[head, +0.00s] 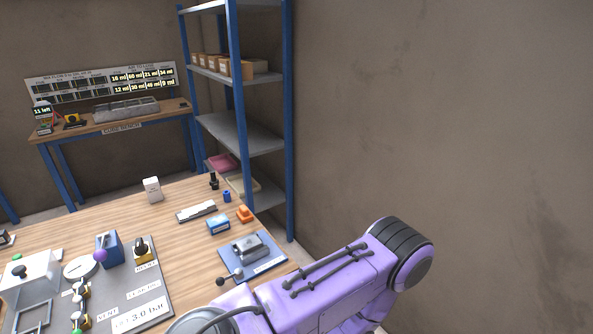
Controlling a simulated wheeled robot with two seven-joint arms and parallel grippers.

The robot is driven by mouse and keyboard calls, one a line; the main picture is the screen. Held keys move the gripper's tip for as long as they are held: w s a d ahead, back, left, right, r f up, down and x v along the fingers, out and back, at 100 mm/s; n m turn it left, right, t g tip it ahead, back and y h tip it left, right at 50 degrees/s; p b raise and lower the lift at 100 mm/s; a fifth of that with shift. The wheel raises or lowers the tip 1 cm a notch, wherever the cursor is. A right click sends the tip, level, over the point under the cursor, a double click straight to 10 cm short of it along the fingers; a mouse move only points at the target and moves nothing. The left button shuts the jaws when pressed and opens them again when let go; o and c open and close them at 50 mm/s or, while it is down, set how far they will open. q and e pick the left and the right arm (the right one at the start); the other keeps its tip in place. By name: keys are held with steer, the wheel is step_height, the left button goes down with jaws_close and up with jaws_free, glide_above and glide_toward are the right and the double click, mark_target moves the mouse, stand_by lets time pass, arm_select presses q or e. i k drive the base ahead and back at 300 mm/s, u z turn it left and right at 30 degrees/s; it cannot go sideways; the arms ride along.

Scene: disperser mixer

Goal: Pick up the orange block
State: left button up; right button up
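The orange block (245,214) sits on the wooden table near its right edge, behind the blue-based metal fixture and beside a blue box. It is small in this view. My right arm's purple links cross the lower right of the head view, but its gripper is not visible. My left gripper and arm are not in view. Nothing is seen touching the block.
A blue box (218,224), a blue cylinder (227,196) and a dark upright item (214,181) stand near the block. The metal fixture (250,250) is in front. A blue-post shelf (289,130) stands behind. The wooden table (185,240) has clear wood left of the blue box.

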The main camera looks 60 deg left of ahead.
mark_target(243, 215)
steer(key=i, duration=1.45)
steer(key=u, duration=3.6)
